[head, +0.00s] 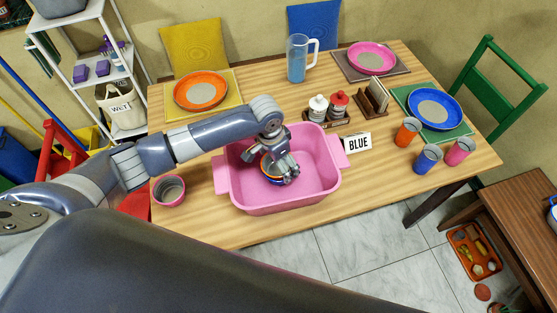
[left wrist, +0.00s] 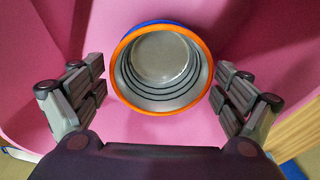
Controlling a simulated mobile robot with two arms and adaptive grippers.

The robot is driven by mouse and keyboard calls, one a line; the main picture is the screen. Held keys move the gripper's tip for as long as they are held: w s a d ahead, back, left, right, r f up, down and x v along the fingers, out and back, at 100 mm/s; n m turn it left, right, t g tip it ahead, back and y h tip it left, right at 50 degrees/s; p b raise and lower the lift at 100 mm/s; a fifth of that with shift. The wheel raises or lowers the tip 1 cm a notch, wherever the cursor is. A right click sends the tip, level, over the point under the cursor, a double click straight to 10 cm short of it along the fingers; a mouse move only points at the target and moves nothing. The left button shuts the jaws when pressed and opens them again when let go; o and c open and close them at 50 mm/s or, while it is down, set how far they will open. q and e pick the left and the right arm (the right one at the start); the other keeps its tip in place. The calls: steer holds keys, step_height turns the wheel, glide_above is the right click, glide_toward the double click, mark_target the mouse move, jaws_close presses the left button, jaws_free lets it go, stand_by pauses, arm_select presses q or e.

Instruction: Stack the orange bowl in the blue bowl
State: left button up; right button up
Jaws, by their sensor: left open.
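The orange bowl (left wrist: 165,62) sits in the blue bowl (left wrist: 152,22), inside the pink tub (head: 318,172). In the left wrist view the orange rim and grey inside show from above. Only a thin blue edge shows past the far side of the rim. My left gripper (head: 279,173) is open above the bowls, with one finger on each side of them and a gap to the rim. In the head view the gripper partly hides both bowls. My right gripper is not in view.
A pink bowl (head: 170,190) stands left of the tub on the wooden table (head: 225,228). Cups (head: 427,158), plates and a blue pitcher (head: 298,58) stand farther off.

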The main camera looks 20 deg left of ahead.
mark_target(274, 174)
arm_select(q)
step_height(274, 174, up, 13)
steer(key=s+a, duration=0.1)
steer(key=shift+s+b, duration=0.2)
steer(key=shift+b, duration=0.25)
stand_by(0.5)
